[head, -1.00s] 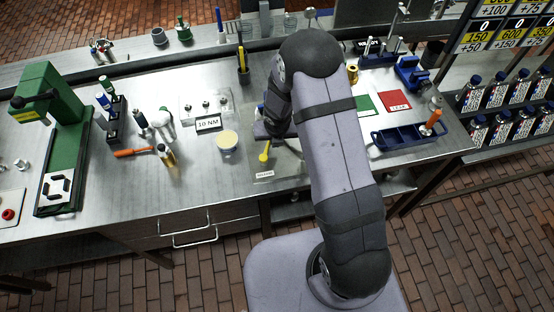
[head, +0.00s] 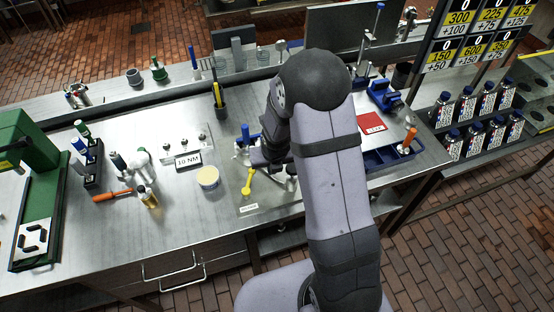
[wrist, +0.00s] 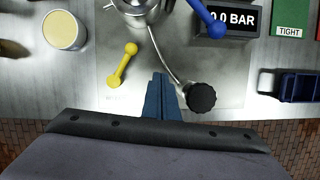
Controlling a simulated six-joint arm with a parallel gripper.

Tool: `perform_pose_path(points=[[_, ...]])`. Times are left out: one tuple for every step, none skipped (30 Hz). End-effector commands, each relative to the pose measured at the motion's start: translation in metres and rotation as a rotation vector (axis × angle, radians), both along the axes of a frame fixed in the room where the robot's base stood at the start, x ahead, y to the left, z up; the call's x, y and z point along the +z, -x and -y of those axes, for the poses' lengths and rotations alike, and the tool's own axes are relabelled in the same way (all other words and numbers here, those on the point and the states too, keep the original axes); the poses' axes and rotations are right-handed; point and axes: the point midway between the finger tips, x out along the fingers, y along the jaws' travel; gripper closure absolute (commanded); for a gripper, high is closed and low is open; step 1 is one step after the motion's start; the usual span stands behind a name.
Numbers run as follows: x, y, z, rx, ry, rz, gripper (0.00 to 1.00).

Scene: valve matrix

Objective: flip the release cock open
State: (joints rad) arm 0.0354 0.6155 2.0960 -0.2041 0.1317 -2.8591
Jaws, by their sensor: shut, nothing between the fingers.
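The release cock appears to be the yellow lever (wrist: 122,65), with a round knob at each end, lying slanted on the metal plate. In the head view the yellow lever (head: 248,181) stands behind a small white label (head: 248,208) too small to read surely. My gripper (wrist: 158,76) has its blue fingers shut and empty. In the wrist view it is right of the lever, apart from it, and just left of a black knob (wrist: 200,97). In the head view my arm hides the fingertips.
A metal vessel (wrist: 138,8) with a curved pipe to the black knob is beyond my fingers. A blue handle (wrist: 207,18) overlaps the "0.0 BAR" display (wrist: 240,20). A cream-topped round tub (wrist: 64,30) stands left. Bare plate lies between lever and fingers.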

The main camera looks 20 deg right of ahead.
Motion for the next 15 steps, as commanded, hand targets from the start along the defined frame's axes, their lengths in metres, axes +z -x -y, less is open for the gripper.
perform_pose_path(points=[[0.005,0.001,0.002,-0.003,-0.002,0.002,1.00],[0.009,0.002,0.002,-0.002,-0.003,0.003,1.00],[0.016,0.002,0.004,-0.002,-0.001,0.002,1.00],[0.021,0.003,0.005,-0.001,-0.001,0.003,1.00],[0.024,0.004,0.006,0.000,-0.002,0.002,1.00],[0.029,0.005,0.007,0.001,-0.002,0.001,1.00],[0.032,0.006,0.008,0.001,-0.002,0.001,1.00],[0.037,0.006,0.009,0.000,-0.002,0.000,1.00],[0.043,0.007,0.010,-0.001,0.000,0.000,1.00],[0.045,0.008,0.010,-0.001,0.001,-0.001,1.00],[0.047,0.008,0.011,-0.001,0.002,-0.001,1.00],[0.050,0.009,0.011,-0.001,0.003,-0.001,1.00],[0.051,0.009,0.012,-0.001,0.003,-0.001,1.00],[0.052,0.009,0.012,-0.001,0.004,-0.001,1.00],[0.054,0.010,0.012,-0.001,0.004,-0.001,1.00]])
